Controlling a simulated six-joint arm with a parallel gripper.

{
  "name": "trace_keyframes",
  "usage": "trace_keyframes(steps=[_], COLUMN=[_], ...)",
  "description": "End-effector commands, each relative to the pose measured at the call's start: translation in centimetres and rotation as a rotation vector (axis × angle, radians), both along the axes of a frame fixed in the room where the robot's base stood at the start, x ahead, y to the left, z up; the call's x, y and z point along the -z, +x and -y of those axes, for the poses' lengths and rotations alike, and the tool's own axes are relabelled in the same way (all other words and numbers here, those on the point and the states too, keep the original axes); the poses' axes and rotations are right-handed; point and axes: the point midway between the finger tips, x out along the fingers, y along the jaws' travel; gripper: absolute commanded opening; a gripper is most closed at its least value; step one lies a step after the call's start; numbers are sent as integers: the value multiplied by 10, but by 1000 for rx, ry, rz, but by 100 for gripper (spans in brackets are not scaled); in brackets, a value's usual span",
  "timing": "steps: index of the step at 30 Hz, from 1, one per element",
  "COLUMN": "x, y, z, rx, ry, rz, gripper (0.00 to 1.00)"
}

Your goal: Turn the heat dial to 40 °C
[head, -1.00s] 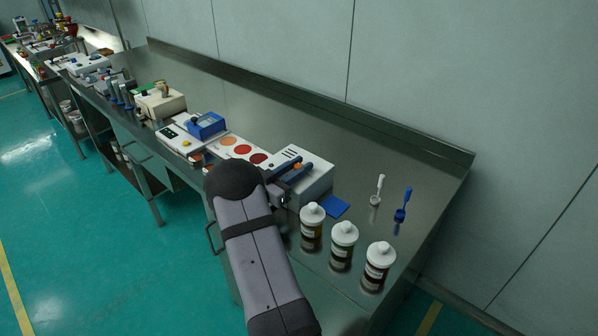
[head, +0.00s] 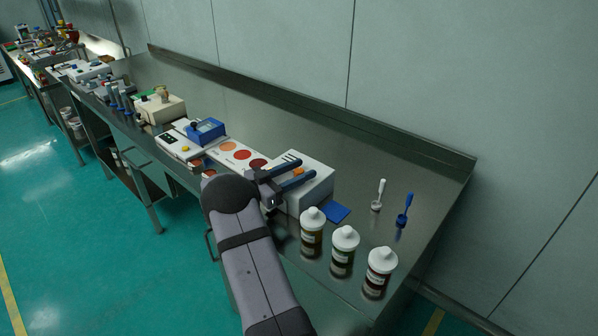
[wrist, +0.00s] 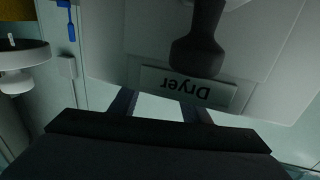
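The white dryer box (head: 311,193) stands on the bench, with a small orange part (head: 298,171) on top. In the wrist view, its pale face (wrist: 130,40) carries an upside-down "Dryer" label (wrist: 187,87). A dark knob-like part (wrist: 200,50) stands out above the label. I cannot tell whether this or the orange part is the heat dial, and no temperature scale is readable. My gripper (head: 299,177) is over the box; its two dark blue fingers are apart, with nothing seen held. The fingers (wrist: 158,108) also show apart in the wrist view, below the label.
Three white-capped bottles (head: 344,250) stand in front and right of the dryer. A blue pad (head: 335,213), a white brush (head: 378,194) and a blue brush (head: 404,209) are to its right. A panel with coloured discs (head: 242,154) lies left. The rear bench is clear.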

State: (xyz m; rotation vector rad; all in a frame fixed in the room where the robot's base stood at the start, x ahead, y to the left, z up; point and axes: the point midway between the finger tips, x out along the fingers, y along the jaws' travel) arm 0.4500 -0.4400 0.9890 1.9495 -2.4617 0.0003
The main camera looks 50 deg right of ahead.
Motion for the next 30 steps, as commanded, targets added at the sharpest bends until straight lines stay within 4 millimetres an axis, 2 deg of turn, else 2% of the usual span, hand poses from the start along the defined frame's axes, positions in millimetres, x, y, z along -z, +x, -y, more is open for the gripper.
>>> trace_keyframes(steps=[11,24,30], x=[1,2,0], y=[2,15,17], z=[-5,-59,-70], rx=[-2,-3,-1], ry=[1,1,0], rz=[1,2,1], gripper=[42,42,42])
